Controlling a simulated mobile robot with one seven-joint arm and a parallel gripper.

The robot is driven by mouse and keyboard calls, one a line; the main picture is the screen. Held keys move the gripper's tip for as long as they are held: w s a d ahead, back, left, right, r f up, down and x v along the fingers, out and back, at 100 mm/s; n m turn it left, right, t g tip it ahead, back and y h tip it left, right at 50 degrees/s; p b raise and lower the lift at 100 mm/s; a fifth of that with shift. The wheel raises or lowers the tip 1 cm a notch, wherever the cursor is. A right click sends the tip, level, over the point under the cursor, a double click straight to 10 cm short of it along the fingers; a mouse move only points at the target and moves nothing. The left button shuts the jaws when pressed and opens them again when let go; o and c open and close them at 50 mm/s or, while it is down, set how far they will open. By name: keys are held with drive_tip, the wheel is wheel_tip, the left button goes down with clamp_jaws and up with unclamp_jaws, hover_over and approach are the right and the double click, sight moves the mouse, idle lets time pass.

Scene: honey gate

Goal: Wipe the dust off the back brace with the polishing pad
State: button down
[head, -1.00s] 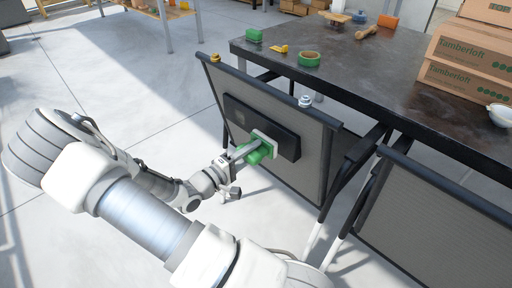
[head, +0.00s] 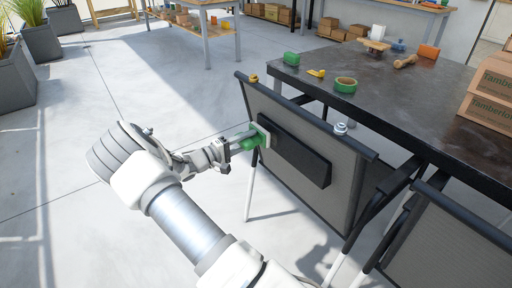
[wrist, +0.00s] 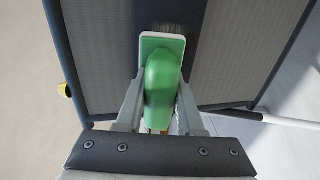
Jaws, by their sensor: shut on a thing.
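The back brace (head: 300,157) is a dark bar across the grey mesh back of a chair (head: 345,185). It shows in the wrist view (wrist: 182,14) as a dark strip behind the pad. The polishing pad (head: 262,134) has a pale plate and a green handle. My gripper (head: 248,141) is shut on the handle, with one finger on each side in the wrist view (wrist: 160,98). The pad's face is at the brace's left end; I cannot tell whether it touches.
A yellow knob (head: 253,78) and a pale knob (head: 341,128) sit on the chair's top rail. A dark table (head: 400,105) behind carries green tape (head: 345,85) and cardboard boxes (head: 490,95). A second chair (head: 450,245) stands at the right.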

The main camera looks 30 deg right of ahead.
drive_tip(key=shift+d, duration=0.6)
drive_tip(key=shift+d, duration=0.25)
idle(0.3)
drive_tip(key=shift+s+d, duration=0.25)
drive_tip(key=shift+s, duration=2.6)
drive_tip(key=shift+s+d, duration=0.2)
drive_tip(key=shift+s, duration=2.7)
drive_tip(key=shift+s+d, duration=0.25)
drive_tip(key=shift+s, duration=2.6)
drive_tip(key=shift+a, duration=1.1)
drive_tip(key=shift+a, duration=0.15)
drive_tip(key=shift+s+a+p, duration=0.2)
drive_tip(key=shift+a+p, duration=0.15)
drive_tip(key=shift+a, duration=2.05)
